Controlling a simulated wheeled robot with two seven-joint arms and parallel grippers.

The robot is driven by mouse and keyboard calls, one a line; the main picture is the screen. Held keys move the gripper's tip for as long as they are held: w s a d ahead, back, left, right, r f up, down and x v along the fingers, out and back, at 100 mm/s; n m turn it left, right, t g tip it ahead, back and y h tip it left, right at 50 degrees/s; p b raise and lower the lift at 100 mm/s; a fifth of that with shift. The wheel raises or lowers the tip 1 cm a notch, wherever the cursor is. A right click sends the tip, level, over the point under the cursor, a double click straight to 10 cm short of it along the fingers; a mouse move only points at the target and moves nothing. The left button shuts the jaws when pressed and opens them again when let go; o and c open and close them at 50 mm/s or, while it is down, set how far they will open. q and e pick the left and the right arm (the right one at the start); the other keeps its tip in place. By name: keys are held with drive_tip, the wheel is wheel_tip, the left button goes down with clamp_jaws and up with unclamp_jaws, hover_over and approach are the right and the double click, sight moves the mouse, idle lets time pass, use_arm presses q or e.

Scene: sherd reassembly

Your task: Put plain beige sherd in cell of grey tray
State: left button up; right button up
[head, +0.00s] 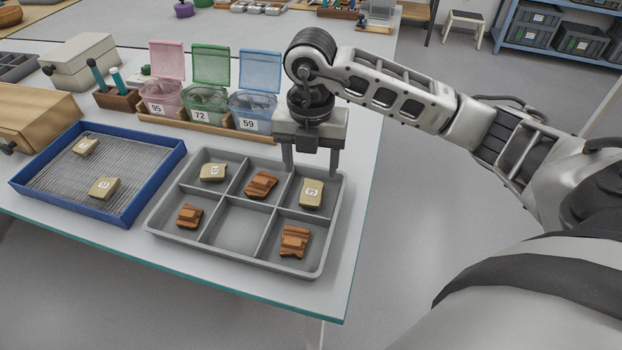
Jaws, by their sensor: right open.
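The grey tray (232,263) has cells in two rows. Its back row holds a beige sherd (212,172) at left, a reddish-brown sherd (261,184) in the middle and a beige sherd labelled 95 (311,193) at right. The front row holds brown sherds at left (189,216) and right (294,241); the middle cell is empty. Two more labelled beige sherds, one farther back (85,146) and one nearer (104,188), lie in the blue tray. My right gripper (311,172) is open and empty, fingers pointing down over the back right cell, apart from the 95 sherd. My left gripper is out of view.
Pink (165,94), green (205,100) and blue (254,104) lidded boxes labelled 95, 72 and 59 stand in a wooden rack behind the grey tray. The ribbed blue tray (150,193) is to the left. A wooden box (35,120) and teal-handled tools (117,80) stand farther left.

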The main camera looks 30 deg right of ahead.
wheel_tip(320, 180, up, 4)
drive_tip(key=shift+r, duration=0.1)
idle(0.6)
